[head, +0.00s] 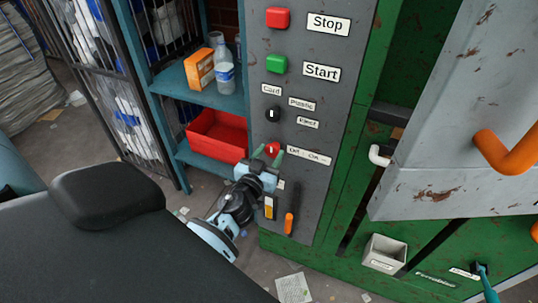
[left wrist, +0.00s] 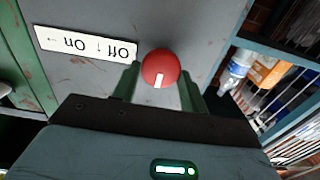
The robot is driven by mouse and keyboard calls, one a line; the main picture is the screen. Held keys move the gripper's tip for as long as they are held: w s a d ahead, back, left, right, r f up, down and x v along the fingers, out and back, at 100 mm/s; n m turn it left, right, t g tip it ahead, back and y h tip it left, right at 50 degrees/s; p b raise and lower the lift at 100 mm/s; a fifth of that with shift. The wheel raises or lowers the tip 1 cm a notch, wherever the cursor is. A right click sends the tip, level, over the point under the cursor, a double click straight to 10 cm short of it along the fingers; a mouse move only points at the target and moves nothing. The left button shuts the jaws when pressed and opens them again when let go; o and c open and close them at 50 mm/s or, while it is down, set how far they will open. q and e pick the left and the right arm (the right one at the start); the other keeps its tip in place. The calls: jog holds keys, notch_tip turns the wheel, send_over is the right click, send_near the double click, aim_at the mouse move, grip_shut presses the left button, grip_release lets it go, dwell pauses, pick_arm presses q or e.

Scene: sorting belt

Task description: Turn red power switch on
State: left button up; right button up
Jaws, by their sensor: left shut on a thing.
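The red power switch (head: 272,149) is a round knob with a white mark, low on the grey control panel (head: 300,100). An "Off – On" label (head: 308,156) is to its right. In the left wrist view the red knob (left wrist: 160,69) sits between the green fingers of my left gripper (left wrist: 160,82), and the label (left wrist: 86,43) appears upside down. In the head view my left gripper (head: 268,154) reaches the knob from below and is shut on it. The knob's white mark points roughly up in the head view. My right gripper is not in view.
Above the switch are a black selector knob (head: 273,114), a green Start button (head: 276,64) and a red Stop button (head: 277,18). An orange lever (head: 289,223) is below. A shelf with a red bin (head: 217,136) stands left; a grey hinged panel (head: 450,120) is right.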

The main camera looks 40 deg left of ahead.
pick_arm(q)
jog(key=m, duration=0.4)
jog(key=shift+d+f+m+b, duration=0.1)
jog(key=shift+m+b, duration=0.2)
jog(key=shift+m, duration=0.1)
jog(key=m, duration=0.4)
jog(key=shift+m, duration=0.3)
jog(key=m, duration=0.4)
jog(key=shift+d+f+b, duration=0.1)
jog(key=shift+b, duration=0.25)
jog(key=shift+f+m, duration=0.1)
jog(key=shift+m, duration=2.1)
jog(key=o, duration=0.9)
jog(key=shift+o, duration=0.2)
